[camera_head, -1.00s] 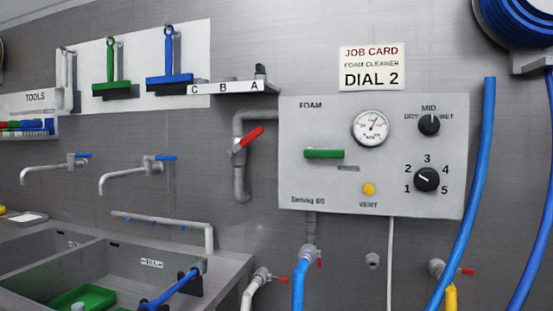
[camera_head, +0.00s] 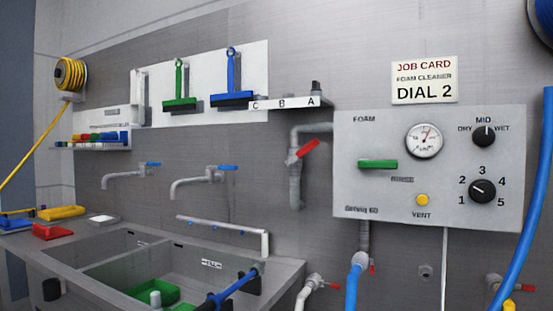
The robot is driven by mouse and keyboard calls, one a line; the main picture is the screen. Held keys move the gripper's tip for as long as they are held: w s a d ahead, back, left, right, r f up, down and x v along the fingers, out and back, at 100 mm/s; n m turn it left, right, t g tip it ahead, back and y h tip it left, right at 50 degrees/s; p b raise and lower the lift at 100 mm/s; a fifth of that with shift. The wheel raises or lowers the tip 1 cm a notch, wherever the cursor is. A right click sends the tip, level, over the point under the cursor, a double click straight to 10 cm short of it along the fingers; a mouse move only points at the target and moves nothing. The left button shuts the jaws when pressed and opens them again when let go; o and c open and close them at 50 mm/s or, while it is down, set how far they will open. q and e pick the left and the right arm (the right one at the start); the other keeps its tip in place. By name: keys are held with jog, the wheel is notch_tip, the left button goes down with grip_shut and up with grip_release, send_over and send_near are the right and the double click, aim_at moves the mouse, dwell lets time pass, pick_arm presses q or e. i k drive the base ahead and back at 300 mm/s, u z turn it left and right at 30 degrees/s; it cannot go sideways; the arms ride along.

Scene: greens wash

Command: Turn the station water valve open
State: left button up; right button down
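A valve with a red lever (camera_head: 307,149) sits on the grey pipe (camera_head: 296,180) left of the foam panel (camera_head: 350,205). Its lever slants up to the right, across the pipe's line. Smaller red-handled valves show below the panel, one by the white hose (camera_head: 304,296) and one by the blue hose (camera_head: 353,285). No label in view says which one is the station water valve. Neither of my grippers is in view.
The panel has a green handle (camera_head: 378,164), a gauge (camera_head: 424,140) and a numbered dial (camera_head: 482,191). A sink (camera_head: 110,283) with blue-handled taps is at left. A yellow hose reel (camera_head: 70,74) hangs far left. A blue hose (camera_head: 537,190) crosses the right side.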

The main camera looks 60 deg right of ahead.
aim_at(302, 153)
jog(key=i, duration=0.9)
jog(key=z, duration=0.45)
